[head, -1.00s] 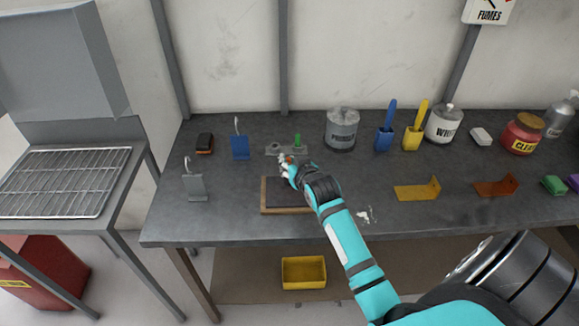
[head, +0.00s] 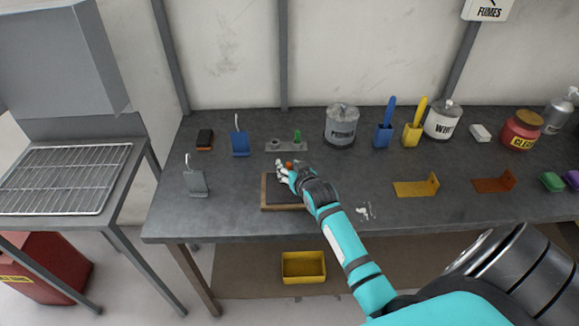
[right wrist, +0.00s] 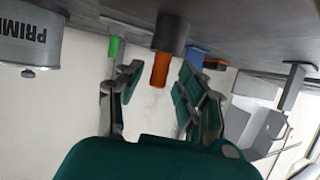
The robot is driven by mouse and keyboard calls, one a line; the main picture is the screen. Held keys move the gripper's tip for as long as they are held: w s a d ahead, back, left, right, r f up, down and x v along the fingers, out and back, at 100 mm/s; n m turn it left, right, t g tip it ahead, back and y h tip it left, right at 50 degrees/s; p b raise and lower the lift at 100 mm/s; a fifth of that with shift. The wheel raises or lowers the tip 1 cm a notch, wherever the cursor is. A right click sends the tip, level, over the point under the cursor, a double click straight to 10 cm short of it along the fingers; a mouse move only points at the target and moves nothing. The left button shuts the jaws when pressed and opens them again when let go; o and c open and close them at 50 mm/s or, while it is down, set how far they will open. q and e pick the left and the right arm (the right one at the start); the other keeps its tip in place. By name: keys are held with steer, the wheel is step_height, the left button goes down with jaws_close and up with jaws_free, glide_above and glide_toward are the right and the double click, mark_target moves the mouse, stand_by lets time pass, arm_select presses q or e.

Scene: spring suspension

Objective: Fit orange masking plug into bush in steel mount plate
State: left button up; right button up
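The orange masking plug (head: 289,165) shows as a small spot beside the fingers of my right gripper (head: 282,171), near the back of a wood-framed dark pad. In the right wrist view the plug (right wrist: 160,70) appears between the open fingers of my right gripper (right wrist: 157,90), with a gap on each side. A dark cylinder (right wrist: 170,33) meets its end in that view; I cannot tell whether they touch. The grey steel mount plate (head: 286,147) lies behind the gripper, with a round bush (head: 276,142) at its left and a green plug (head: 297,136) at its right. My left gripper is out of view.
The wood-framed pad (head: 265,202) lies under my right gripper. A blue holder (head: 240,146) and grey hook stand (head: 196,184) are to the left. A primer tin (head: 342,130) stands behind right. Yellow (head: 417,189) and rust-coloured (head: 495,183) brackets lie to the right.

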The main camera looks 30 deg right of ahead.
steer(key=shift+r, duration=0.1)
steer(key=b+v, duration=0.1)
steer(key=v, duration=1.1)
stand_by(0.4)
